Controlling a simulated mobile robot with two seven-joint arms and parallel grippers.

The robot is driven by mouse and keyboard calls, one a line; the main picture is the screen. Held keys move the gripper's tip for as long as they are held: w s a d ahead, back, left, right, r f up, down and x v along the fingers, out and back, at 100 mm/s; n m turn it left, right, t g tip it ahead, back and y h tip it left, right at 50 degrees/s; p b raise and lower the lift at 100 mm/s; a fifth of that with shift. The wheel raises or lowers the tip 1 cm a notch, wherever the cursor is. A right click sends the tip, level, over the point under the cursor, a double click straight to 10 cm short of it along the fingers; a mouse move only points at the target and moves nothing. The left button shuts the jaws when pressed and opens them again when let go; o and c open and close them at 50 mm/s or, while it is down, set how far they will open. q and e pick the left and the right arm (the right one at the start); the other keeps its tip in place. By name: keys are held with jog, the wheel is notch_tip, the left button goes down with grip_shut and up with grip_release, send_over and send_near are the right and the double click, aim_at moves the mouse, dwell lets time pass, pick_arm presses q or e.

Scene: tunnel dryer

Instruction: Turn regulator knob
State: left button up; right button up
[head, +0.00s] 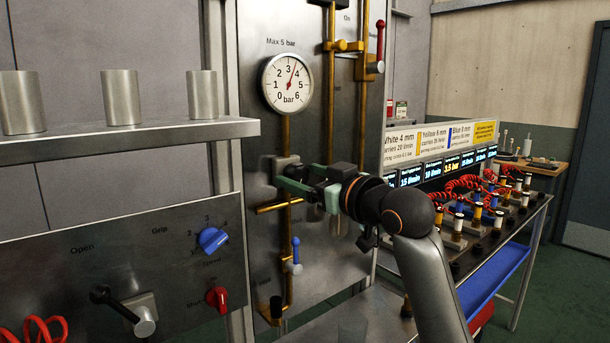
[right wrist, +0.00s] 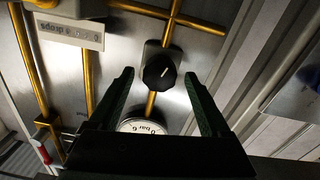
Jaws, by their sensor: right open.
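The regulator knob (right wrist: 160,72) is black and round with a white mark. In the right wrist view it sits on a gold pipe between my right gripper's (right wrist: 159,76) two green fingers. The fingers stand apart with a gap on each side of the knob. In the head view my right gripper (head: 290,180) is at the steel panel, below the gauge, and hides the knob. The pressure gauge (head: 287,83) under "Max 5 bar" has its needle between 3 and 4. My left gripper is not in view.
A blue-handled valve (head: 295,250) is below the gripper and a red lever (head: 380,40) is at upper right. A shelf (head: 130,140) with steel cups juts out at left. Below it is a control panel (head: 150,270) with blue and red knobs. A bench with red coiled hoses (head: 465,187) stands right.

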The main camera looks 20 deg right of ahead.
grip_shut()
dwell(0.7)
